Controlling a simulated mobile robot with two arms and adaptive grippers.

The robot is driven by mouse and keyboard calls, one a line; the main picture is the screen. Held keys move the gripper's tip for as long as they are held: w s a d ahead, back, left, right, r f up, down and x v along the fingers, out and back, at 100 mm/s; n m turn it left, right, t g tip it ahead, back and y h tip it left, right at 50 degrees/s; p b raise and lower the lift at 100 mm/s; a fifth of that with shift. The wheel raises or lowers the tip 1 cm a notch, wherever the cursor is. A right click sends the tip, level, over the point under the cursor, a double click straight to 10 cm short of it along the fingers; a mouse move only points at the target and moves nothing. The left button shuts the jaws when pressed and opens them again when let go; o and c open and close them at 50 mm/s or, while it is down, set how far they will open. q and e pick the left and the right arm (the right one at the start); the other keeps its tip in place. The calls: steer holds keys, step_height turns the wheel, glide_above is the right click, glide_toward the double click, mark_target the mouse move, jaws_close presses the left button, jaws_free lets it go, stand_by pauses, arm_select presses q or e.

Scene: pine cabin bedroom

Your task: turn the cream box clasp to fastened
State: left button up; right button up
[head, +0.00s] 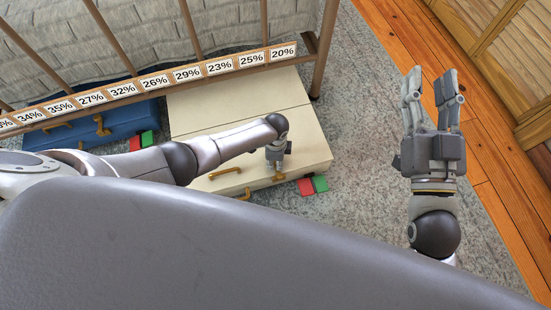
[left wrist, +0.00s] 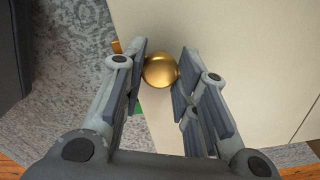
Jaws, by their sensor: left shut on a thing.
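The cream box (head: 310,150) lies on the rug, partly under the bed rail, with a brass handle (head: 225,173) on its near part. Its brass clasp (head: 278,175) is near the right end, partly hidden by my left gripper (head: 275,158). In the left wrist view the clasp's round gold knob (left wrist: 160,70) sits between the fingers of my left gripper (left wrist: 160,78), which is shut on it. A red tag (head: 306,187) and a green tag (head: 320,184) lie beside the box near the clasp.
A blue box (head: 75,133) with its own brass fittings and red and green tags stands to the left. The bed rail (head: 170,83), bearing percentage labels, crosses above both boxes. Bare rug (head: 360,130) lies right of the cream box, with wooden furniture (head: 510,50) beyond.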

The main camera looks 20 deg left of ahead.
stand_by(0.3)
arm_select(q)
steer(key=o, duration=1.1)
steer(key=shift+c, duration=0.2)
steer(key=shift+r, duration=0.1)
step_height(320, 180, up, 12)
stand_by(0.4)
